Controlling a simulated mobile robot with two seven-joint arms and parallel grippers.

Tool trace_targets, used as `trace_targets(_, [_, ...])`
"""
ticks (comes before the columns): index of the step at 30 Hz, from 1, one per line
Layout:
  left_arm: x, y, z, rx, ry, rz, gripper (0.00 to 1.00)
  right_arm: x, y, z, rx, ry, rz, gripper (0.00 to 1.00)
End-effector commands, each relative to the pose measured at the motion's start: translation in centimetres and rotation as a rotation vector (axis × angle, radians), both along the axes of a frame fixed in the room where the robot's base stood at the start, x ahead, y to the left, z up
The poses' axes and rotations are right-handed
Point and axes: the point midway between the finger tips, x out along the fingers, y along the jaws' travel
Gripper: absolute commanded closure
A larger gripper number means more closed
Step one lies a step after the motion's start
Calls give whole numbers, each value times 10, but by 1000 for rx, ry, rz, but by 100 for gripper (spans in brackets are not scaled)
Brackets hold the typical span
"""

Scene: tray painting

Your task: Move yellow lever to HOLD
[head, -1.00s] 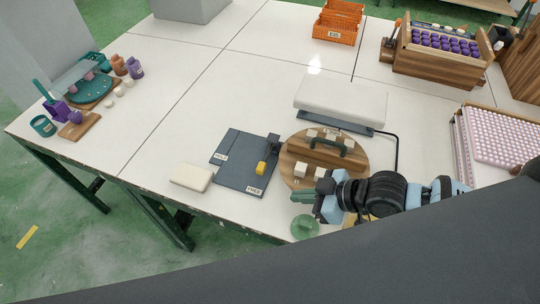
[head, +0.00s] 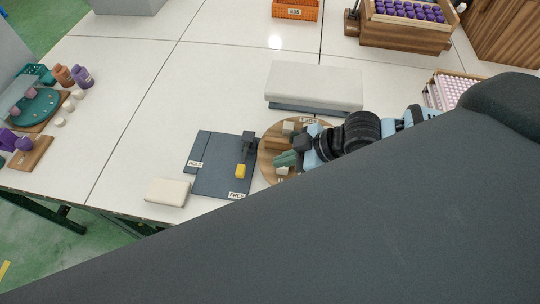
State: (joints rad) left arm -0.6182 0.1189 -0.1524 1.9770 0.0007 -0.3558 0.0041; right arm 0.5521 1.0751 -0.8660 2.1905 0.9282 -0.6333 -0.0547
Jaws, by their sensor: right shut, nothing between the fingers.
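The yellow lever (head: 240,171) sits on a dark grey plate (head: 212,178), low on its right side and near the FREE label (head: 237,195). The HOLD label (head: 195,164) is at the plate's left edge. A dark upright post (head: 249,142) stands behind the lever. My right gripper (head: 278,160) is to the right of the plate, over the round wooden board, apart from the lever. Its green fingers point left and are shut with nothing between them. My left gripper is not in view.
A cream block (head: 167,192) lies left of the plate. A white padded box (head: 314,84) stands behind. The round wooden board (head: 270,143) with pale cubes lies under my right gripper. My dark arm link hides the lower right. The table's left middle is clear.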

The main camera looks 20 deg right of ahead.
Motion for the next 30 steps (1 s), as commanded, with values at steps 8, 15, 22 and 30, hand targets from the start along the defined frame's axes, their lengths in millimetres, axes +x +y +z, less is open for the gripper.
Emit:
trace_targets(8, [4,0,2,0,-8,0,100,17,27,-26,4,-2,1,100])
trace_targets(15, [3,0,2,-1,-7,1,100,32,48,-51,1,-2,-1,100])
trace_targets(22, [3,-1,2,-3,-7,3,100,38,57,-61,0,-2,1,100])
trace_targets(30, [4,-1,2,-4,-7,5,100,39,57,-62,-1,-2,1,100])
